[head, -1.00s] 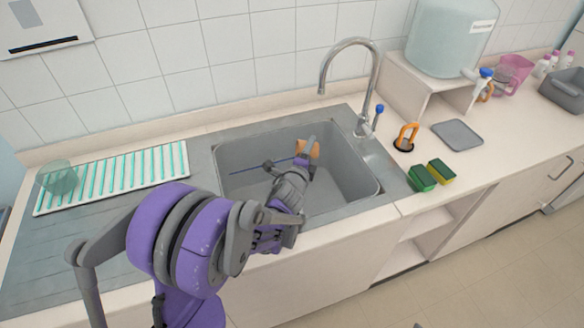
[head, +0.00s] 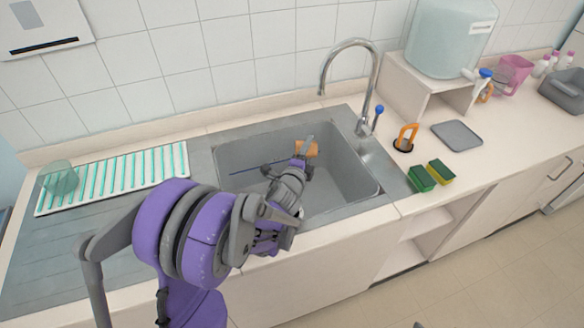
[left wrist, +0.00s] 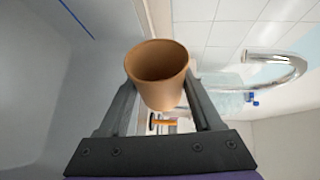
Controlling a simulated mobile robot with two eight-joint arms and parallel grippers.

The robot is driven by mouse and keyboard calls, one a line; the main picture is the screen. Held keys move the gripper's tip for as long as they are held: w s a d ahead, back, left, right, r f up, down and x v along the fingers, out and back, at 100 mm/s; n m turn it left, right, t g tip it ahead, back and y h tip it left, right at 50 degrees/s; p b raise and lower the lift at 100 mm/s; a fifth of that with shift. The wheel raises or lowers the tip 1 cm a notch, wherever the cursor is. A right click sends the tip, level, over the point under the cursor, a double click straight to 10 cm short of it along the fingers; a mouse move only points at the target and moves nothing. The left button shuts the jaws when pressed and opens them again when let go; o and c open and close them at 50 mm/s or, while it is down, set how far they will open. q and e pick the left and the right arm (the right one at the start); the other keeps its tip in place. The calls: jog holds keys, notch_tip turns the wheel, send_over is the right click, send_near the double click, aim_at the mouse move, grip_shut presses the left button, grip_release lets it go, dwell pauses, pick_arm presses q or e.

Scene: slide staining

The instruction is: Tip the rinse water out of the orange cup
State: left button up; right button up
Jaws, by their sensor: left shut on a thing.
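The orange cup (head: 310,150) is in the upper part of the sink basin (head: 345,185) in the head view, partly hidden by my left gripper (head: 306,147). In the left wrist view the cup (left wrist: 157,82) sits between the two fingers (left wrist: 160,100), which are shut on its sides. Against the sink and the tiled wall, the cup looks tipped far over onto its side, above the basin. Its mouth shows, and I see no water in it or running from it. My right gripper is not in view.
The tap (head: 372,85) arches over the sink's back right. Green and yellow sponges (head: 430,177) and an orange-handled object (head: 406,136) lie to the right.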

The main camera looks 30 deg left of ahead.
pick_arm(q)
jog(key=shift+s+a+r+n+t+p, duration=0.1)
jog(key=shift+a+r+n+t+p, duration=0.3)
jog(key=shift+n, duration=0.4)
dwell(0.4)
jog(key=shift+s+n+t, duration=0.2)
jog(key=shift+n+t, duration=0.1)
jog(key=shift+n, duration=0.2)
dwell(0.4)
jog(key=shift+a+r+n, duration=0.15)
jog(key=shift+a+n, duration=0.05)
jog(key=shift+n, duration=0.3)
jog(key=shift+s+a+r+n+t, duration=0.1)
jog(key=shift+s+a+n+t, duration=0.1)
jog(key=shift+n+t, duration=0.3)
jog(key=shift+s+a+r+n+t, duration=0.1)
jog(key=shift+a+n+t, duration=0.1)
jog(key=shift+n, duration=0.5)
dwell(0.5)
jog(key=shift+s+a+r+n+t+y+b, duration=0.1)
jog(key=shift+s+a+n+t+y+b, duration=0.15)
jog(key=shift+n+b, duration=0.55)
jog(key=shift+s+a+n+t+y+b, duration=0.15)
jog(key=shift+a+n+t+y+b, duration=0.15)
jog(key=shift+n, duration=0.8)
dwell(0.4)
jog(key=shift+s+a+r+n, duration=0.15)
jog(key=shift+r+n, duration=0.15)
jog(key=shift+r, duration=0.45)
dwell(0.4)
